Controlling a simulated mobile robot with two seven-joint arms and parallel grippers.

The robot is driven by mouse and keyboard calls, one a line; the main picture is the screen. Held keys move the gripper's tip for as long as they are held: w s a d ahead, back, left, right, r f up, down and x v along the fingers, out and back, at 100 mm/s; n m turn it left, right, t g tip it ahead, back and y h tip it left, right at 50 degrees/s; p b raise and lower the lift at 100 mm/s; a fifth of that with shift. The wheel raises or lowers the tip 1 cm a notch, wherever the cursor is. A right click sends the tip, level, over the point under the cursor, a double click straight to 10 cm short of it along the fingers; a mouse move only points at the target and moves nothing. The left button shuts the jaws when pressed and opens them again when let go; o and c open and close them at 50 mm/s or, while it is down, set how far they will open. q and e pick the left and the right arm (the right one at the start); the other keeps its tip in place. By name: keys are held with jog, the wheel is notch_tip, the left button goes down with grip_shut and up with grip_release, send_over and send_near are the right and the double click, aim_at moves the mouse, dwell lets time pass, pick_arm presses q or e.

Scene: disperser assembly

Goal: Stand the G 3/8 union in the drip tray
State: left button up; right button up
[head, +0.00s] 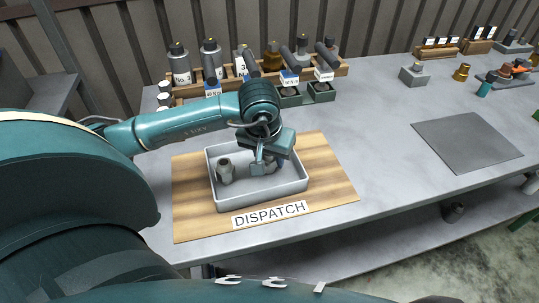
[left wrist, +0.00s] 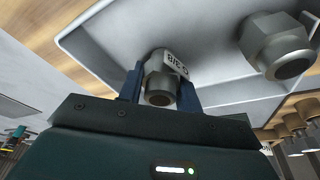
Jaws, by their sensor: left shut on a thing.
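The grey metal union with a white "G 3/8" label shows in the left wrist view (left wrist: 160,88), between the fingers of my left gripper (left wrist: 160,92). My left gripper (head: 263,168) is shut on it, inside the right part of the light grey drip tray (head: 262,195). In the head view the fingers hide most of the union. Whether it touches the tray floor I cannot tell. A second grey hex fitting (head: 225,171) stands in the left part of the tray, apart from the held union; it also shows in the left wrist view (left wrist: 278,45). My right gripper is out of view.
The tray stands on a wooden board (head: 335,185) with a "DISPATCH" sign (head: 268,214). Behind it is a wooden rack (head: 190,90) of bottles and tools, with small dark bins (head: 321,92) in front. A dark grey mat (head: 465,141) lies at right; the table between is clear.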

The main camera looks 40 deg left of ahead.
pick_arm(q)
jog(key=shift+f, duration=0.1)
jog(key=shift+f, duration=0.15)
jog(key=o, duration=1.1)
jog(key=shift+r, duration=0.35)
jog(key=v, duration=1.1)
jog(key=shift+r, duration=0.35)
jog(key=shift+s, duration=0.15)
